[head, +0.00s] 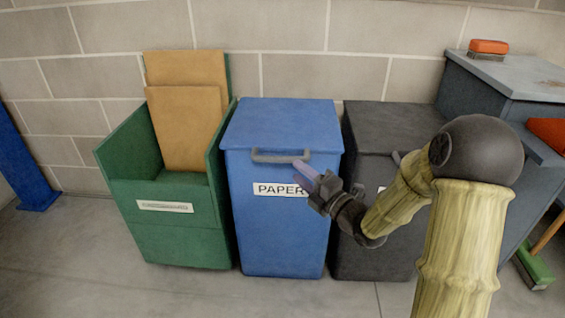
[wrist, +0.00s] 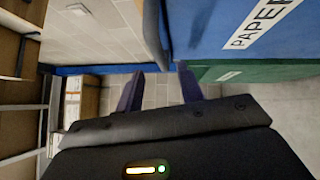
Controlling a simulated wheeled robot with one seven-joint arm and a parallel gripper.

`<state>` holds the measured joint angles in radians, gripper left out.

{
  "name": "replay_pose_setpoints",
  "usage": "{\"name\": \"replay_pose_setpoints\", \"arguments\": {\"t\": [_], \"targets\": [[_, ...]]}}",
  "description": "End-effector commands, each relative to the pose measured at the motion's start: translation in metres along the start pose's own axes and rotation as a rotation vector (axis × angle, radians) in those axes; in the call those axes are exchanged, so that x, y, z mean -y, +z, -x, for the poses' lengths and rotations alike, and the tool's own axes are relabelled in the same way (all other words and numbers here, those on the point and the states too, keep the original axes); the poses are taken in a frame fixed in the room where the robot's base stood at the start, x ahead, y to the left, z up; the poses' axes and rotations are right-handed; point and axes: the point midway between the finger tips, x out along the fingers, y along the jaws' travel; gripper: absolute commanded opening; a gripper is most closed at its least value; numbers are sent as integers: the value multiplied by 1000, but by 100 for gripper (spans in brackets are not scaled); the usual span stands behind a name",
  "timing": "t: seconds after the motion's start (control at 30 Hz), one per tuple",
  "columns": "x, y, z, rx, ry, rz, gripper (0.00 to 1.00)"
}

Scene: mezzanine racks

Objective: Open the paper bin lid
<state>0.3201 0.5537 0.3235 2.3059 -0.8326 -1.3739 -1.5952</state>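The blue paper bin (head: 281,235) stands in the middle of the head view, with a white PAPER label on its front. Its blue lid (head: 285,118) lies flat and closed. A grey bar handle (head: 281,157) runs along the lid's front edge. My gripper (head: 302,170) is at the handle's right end, in front of the bin. In the wrist view my gripper (wrist: 160,70) has its two fingers apart, and a grey bar, apparently the handle (wrist: 153,30), runs down towards the gap. I cannot tell whether the fingers touch it.
The open green cardboard bin (head: 180,240) with brown sheets stands left of the paper bin. A dark grey bin (head: 385,130) stands close on the right, partly behind my arm. A grey cabinet (head: 520,80) holds an orange brush (head: 488,46). The front floor is clear.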

Motion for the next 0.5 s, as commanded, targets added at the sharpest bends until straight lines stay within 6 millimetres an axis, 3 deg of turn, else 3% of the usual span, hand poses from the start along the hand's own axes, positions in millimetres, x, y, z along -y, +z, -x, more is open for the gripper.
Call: {"name": "replay_pose_setpoints", "arguments": {"t": [0.3,0.5], "targets": [[2,-1,-56,-1,2,1,38],[1,0,-74,0,1,0,38]]}}
